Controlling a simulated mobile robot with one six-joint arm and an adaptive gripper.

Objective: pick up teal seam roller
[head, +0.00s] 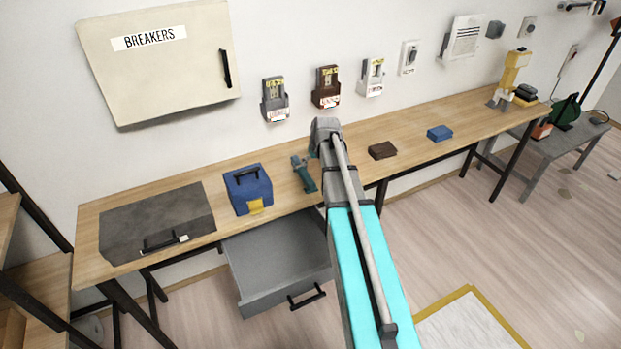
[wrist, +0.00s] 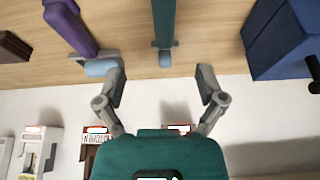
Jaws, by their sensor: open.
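The teal seam roller (head: 305,175) lies on the wooden workbench, just left of my arm in the head view. In the wrist view its teal handle (wrist: 163,22) comes down from the top edge, with a greyish end below it. My gripper (wrist: 160,78) is open, one finger on each side of the roller's line, with the roller beyond the fingertips and apart from them. Nothing is between the fingers.
A purple-handled roller (wrist: 72,25) lies left of the teal one in the wrist view. A blue toolbox (head: 248,188) stands on its other side. A dark brown block (head: 382,150) and blue block (head: 440,133) lie farther right. A grey drawer (head: 275,262) is open below the bench (head: 230,163).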

